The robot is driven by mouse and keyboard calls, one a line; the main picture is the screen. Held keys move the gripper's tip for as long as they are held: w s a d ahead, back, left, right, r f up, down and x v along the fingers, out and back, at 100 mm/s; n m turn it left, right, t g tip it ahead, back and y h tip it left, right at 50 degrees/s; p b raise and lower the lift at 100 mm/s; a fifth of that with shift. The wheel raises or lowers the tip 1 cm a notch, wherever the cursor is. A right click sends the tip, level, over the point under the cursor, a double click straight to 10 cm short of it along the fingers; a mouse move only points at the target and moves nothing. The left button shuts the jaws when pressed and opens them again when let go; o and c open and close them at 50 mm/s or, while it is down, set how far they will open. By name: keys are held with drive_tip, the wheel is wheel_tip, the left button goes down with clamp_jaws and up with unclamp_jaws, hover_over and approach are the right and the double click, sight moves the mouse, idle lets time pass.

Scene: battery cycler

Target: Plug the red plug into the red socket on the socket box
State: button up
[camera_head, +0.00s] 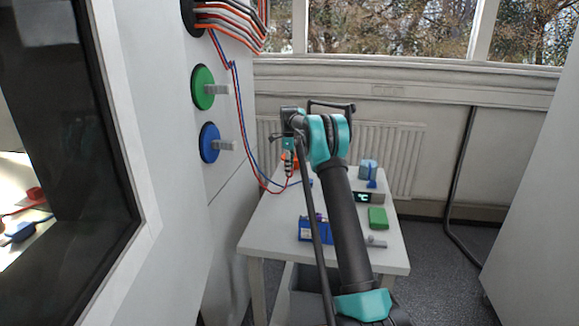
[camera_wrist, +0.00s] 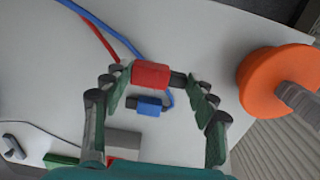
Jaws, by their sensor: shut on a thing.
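The red plug (camera_wrist: 151,75) sits between the fingertips of my gripper (camera_wrist: 155,80) in the wrist view, and the gripper is shut on it. In the head view my gripper (camera_head: 289,167) hangs above the left back part of the table, and the plug there is too small to make out. A red cable (camera_wrist: 98,38) runs toward the upper left in the wrist view. A blue plug (camera_wrist: 150,106) lies just below the red one in that picture. I cannot clearly identify the socket box or its red socket.
The white table (camera_head: 272,236) holds a blue box (camera_head: 314,231), a green block (camera_head: 378,218) and a display unit (camera_head: 371,197). Green (camera_head: 203,87) and blue (camera_head: 209,142) discs with grey handles project from the cabinet. An orange disc (camera_wrist: 262,79) is right of my gripper.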

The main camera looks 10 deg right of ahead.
drive_tip(key=shift+f, duration=0.15)
drive_tip(key=shift+f, duration=2.1)
drive_tip(key=o, duration=1.1)
drive_tip(key=shift+o, duration=0.2)
drive_tip(key=shift+r, duration=0.15)
